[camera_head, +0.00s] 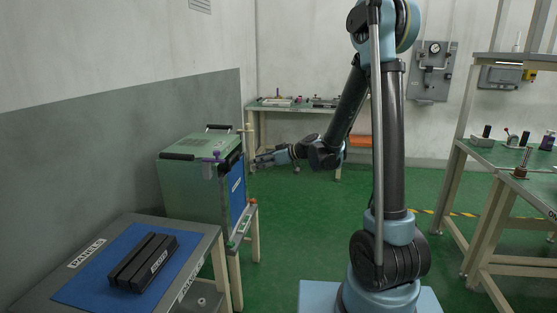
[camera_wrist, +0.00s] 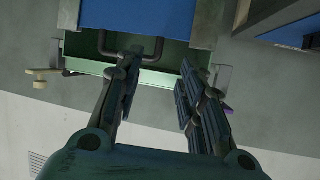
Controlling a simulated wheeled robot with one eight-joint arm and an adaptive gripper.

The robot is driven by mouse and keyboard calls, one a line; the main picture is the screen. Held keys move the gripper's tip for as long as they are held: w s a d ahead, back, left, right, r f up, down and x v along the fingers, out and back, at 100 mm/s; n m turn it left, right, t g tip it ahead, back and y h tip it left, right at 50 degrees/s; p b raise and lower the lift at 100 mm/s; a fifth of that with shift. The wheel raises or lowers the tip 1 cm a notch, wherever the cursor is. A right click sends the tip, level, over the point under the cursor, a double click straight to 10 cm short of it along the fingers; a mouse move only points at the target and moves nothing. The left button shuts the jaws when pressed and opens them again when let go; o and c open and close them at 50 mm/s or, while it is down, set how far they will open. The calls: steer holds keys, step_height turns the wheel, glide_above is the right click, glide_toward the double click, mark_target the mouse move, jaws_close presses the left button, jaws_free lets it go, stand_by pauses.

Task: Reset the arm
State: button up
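My arm stands in the middle of the head view, with its forearm reaching down and left. My gripper (camera_head: 262,160) is beside the right side of the green box (camera_head: 193,190), which has a blue front panel and stands on a small table. In the wrist view my gripper (camera_wrist: 158,95) has its two fingers spread apart with nothing between them. A black handle (camera_wrist: 130,47) on the green box shows beyond the fingertips. Whether a finger touches the box is not clear.
A table (camera_head: 215,232) at the front left holds a blue mat (camera_head: 88,283) with a black block (camera_head: 143,262) on it. A bench (camera_head: 285,107) with small items stands at the back wall. Workbenches (camera_head: 507,160) stand at the right. Green floor (camera_head: 300,225) lies open between.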

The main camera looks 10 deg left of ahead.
steer(key=s+d+f+m+h, duration=0.2)
steer(key=s+d+m+h, duration=0.2)
steer(key=s+d, duration=0.6)
steer(key=s+d+f+m+g+h, duration=0.1)
steer(key=s+d+m+h, duration=0.3)
steer(key=s+d, duration=0.7)
steer(key=s+d+f+m+h, duration=0.2)
steer(key=s+d+m+h, duration=0.2)
steer(key=s+d, duration=0.6)
steer(key=d+m, duration=0.2)
steer(key=d, duration=0.5)
steer(key=shift+s+f+h, duration=0.3)
steer(key=shift+s+h, duration=0.1)
